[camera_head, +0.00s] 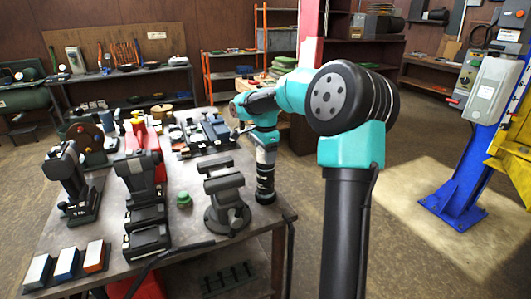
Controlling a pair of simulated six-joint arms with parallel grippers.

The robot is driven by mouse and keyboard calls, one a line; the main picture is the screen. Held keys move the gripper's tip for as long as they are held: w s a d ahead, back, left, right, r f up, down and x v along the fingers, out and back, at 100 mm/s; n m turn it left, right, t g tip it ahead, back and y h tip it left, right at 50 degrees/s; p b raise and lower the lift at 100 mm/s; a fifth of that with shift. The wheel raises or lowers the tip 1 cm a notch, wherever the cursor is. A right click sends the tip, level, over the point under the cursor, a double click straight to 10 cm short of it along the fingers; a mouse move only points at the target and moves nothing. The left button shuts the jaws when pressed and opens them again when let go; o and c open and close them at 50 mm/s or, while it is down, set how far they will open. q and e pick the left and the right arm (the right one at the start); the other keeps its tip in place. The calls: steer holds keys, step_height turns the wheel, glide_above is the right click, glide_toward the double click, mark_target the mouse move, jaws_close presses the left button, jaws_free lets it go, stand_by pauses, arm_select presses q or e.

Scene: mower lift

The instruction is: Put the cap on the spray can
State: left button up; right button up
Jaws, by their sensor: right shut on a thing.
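My right arm comes in from the right and reaches out over the workbench. Its gripper (265,192) points down at the bench's right edge, just right of the vise. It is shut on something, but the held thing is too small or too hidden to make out. A small green cap-like piece (184,199) stands on the bench left of the vise, apart from the gripper. I cannot tell whether it is the task's cap. I cannot pick out the spray can for certain. My left gripper is not in view.
The grey workbench (190,222) holds a vise (225,200), black tools at the left and several small blocks (66,262) at the front left. A blue lift post (470,165) stands at the right. A small area of bench around the green piece is bare.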

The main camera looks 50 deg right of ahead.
steer(key=o, duration=0.6)
steer(key=shift+r, duration=5.45)
